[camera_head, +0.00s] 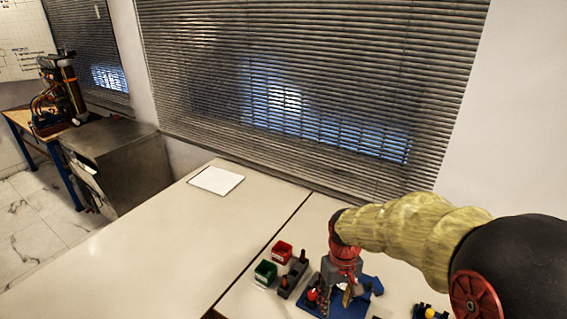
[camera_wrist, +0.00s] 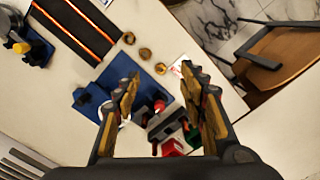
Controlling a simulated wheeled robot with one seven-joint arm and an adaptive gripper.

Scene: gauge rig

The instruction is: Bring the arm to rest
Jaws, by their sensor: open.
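My arm (camera_head: 405,232), in a yellowish sleeve, reaches in from the right in the head view and bends down at a red wrist joint. My gripper (camera_head: 340,294) points down over the table, low over a blue plate (camera_head: 362,307). In the wrist view my gripper (camera_wrist: 160,80) has its two fingers wide apart, with nothing held between them. The blue plate (camera_wrist: 122,68) lies beneath and between the fingers. A red-topped part (camera_wrist: 160,105) on it shows between the fingers. The fingers hide some of the plate, and I cannot tell the exact height of the gripper above it.
A red bin (camera_head: 281,251), a green bin (camera_head: 265,271) and a grey holder (camera_head: 293,278) stand left of the gripper. A yellow-topped part (camera_head: 430,312) is to the right. The left table is clear except for a white sheet (camera_head: 216,180). Window blinds (camera_head: 310,90) rise behind.

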